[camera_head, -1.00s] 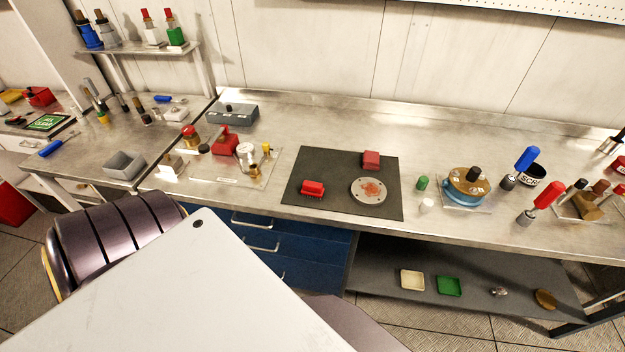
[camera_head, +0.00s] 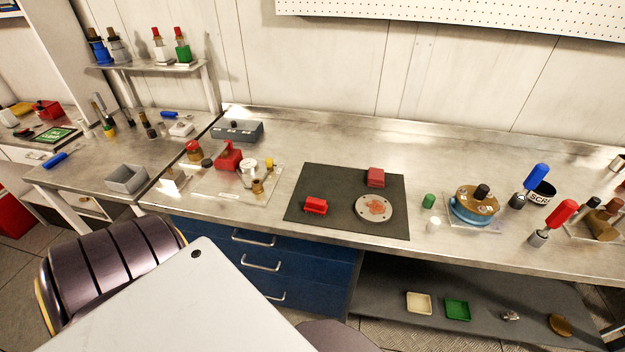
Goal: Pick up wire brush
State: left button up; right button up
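A small red brush-like object (camera_head: 316,205), which looks like the wire brush, lies on the dark mat (camera_head: 340,228) on the long metal bench. Its bristles are too small to make out clearly. On the same mat, a pale round disc (camera_head: 373,208) with a reddish-brown patch lies to its right, and a red block (camera_head: 376,177) sits behind the disc. Neither of my grippers is in view.
Left of the mat, a clear tray (camera_head: 222,188) holds red, white and brass parts. To the right stand a green cylinder (camera_head: 429,201), a blue-based round unit (camera_head: 473,207), and blue-handled (camera_head: 534,178) and red-handled (camera_head: 558,217) tools. Bench behind the mat is mostly clear.

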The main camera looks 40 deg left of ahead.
aim_at(315, 205)
jog(key=i+u, duration=0.1)
jog(key=u, duration=0.3)
jog(key=i+u, duration=0.1)
jog(key=u, duration=0.25)
jog(key=i+u, duration=0.1)
jog(key=u, duration=0.3)
jog(key=i+u, duration=0.1)
jog(key=u, duration=0.25)
